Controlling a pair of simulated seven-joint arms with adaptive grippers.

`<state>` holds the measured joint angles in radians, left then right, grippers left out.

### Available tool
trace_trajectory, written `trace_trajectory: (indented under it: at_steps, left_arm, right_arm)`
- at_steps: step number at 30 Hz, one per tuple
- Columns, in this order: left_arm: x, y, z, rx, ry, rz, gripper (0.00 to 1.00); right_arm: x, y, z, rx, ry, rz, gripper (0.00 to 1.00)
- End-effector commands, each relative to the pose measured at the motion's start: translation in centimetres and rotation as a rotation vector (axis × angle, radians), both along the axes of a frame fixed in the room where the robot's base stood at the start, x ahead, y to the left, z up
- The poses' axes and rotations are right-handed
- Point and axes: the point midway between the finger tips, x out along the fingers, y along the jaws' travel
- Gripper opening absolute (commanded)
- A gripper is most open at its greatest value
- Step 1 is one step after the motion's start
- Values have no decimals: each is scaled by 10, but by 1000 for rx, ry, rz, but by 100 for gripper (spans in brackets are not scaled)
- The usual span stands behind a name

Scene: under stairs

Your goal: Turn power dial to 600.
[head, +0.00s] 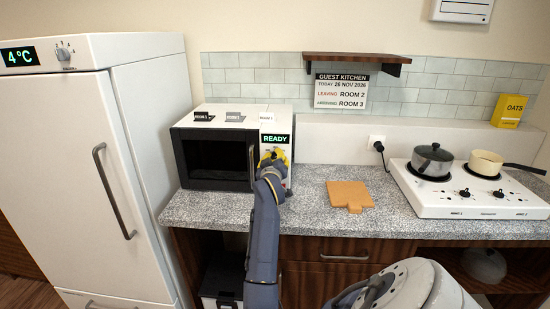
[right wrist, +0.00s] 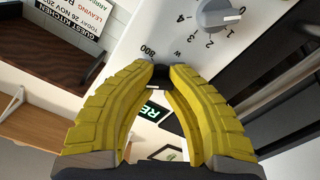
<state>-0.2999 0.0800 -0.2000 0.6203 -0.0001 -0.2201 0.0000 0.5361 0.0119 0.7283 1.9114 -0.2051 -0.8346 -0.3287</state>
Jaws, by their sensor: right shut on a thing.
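The microwave (head: 216,158) stands at the left end of the counter, with its lit READY display (head: 275,139) above the control panel. My right gripper (head: 272,160) reaches to that panel and hides most of it in the head view. In the right wrist view its yellow fingertips (right wrist: 161,74) are closed around a small dark knob (right wrist: 160,77), the power dial. The marks "800" and "W" show beside it, and the fingers hide the rest of its scale and its pointer. A second, grey dial (right wrist: 220,14) with small numbers sits apart from the fingers. My left gripper is not in view.
Room tags (head: 235,116) stand on the microwave. A white fridge (head: 90,190) is close on the left. A wooden board (head: 349,195) lies on the counter (head: 310,217) to the right, before a hob (head: 450,200) with two pans. A guest sign (head: 341,91) hangs behind.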

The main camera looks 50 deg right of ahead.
Motion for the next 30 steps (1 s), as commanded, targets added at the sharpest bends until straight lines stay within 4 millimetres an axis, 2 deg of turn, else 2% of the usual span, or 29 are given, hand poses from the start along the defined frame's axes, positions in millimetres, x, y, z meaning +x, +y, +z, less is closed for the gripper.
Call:
trace_trajectory:
  at_steps: [1,5,6,15,24,30]
  left_arm:
    - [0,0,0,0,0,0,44]
    - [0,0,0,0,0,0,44]
    - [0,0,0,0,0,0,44]
    - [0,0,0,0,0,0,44]
    - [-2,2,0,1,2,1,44]
    - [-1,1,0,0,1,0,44]
  right_arm:
    - [4,3,10,-9,-20,10,0]
    - [4,3,10,-10,-20,10,0]
    - [4,3,10,-10,-20,9,15]
    - [2,1,6,-7,-10,4,49]
    - [0,3,3,-6,-5,2,49]
    - [-13,21,3,-4,-5,3,49]
